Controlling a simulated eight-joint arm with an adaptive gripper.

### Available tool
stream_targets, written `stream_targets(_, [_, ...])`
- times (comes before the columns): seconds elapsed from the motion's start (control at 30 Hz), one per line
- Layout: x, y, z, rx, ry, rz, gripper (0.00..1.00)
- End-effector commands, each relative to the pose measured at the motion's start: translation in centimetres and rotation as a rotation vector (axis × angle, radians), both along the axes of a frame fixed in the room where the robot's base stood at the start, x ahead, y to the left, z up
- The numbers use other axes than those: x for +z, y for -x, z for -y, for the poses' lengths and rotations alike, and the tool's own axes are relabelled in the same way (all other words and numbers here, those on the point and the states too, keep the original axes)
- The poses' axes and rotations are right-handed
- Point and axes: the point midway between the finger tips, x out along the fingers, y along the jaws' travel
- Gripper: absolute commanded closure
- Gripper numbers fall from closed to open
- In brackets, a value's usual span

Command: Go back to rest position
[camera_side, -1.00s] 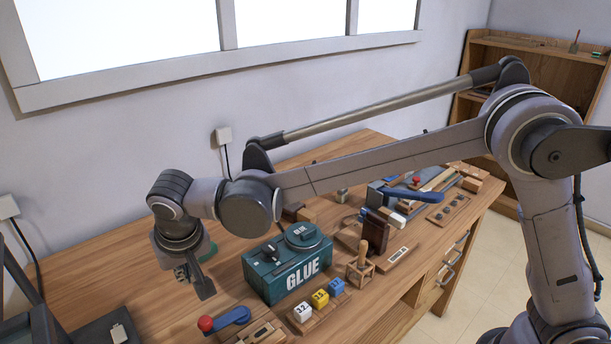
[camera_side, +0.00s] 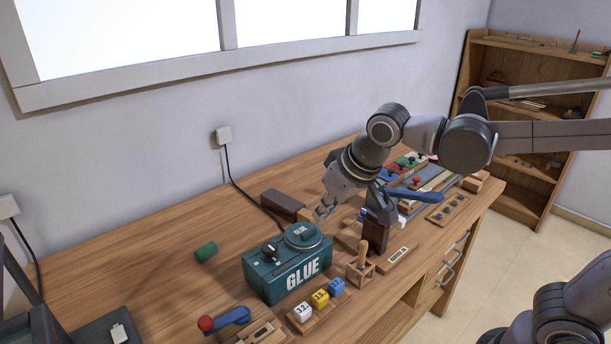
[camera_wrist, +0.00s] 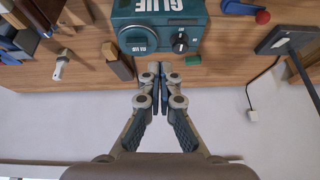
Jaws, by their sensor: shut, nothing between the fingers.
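My gripper (camera_side: 321,214) hangs in the side view above the table, behind and to the right of the green GLUE box. In the wrist view my gripper (camera_wrist: 161,112) is shut with its fingertips together and nothing between them. The GLUE box (camera_side: 287,277), with a round lid on top, stands on the wooden table (camera_side: 160,290); it also shows at the top of the wrist view (camera_wrist: 170,45). Piano keys cannot be clearly made out; a row of coloured pieces (camera_side: 405,168) lies at the back right, partly hidden by my arm.
The table's left part is largely clear. A shelf (camera_side: 520,125) stands behind.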

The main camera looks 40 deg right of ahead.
Motion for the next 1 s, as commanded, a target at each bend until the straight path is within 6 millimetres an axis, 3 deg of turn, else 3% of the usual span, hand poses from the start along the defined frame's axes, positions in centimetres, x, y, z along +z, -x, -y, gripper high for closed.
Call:
stream_targets(0.03, [-0.3, 1.3, 1.6, -0.005, 0.002, 0.013, 1.00])
stream_targets(0.2, [-1.6, 4.8, 5.2, 0.001, 0.014, 0.062, 1.00])
stream_targets(0.4, [-3.5, 7.9, 7.8, 0.004, 0.034, 0.109, 1.00])
stream_targets(0.6, [-4.5, 9.1, 8.7, 0.007, 0.047, 0.130, 1.00])
stream_targets(1.0, [-4.5, 9.1, 8.7, 0.007, 0.048, 0.131, 1.00])
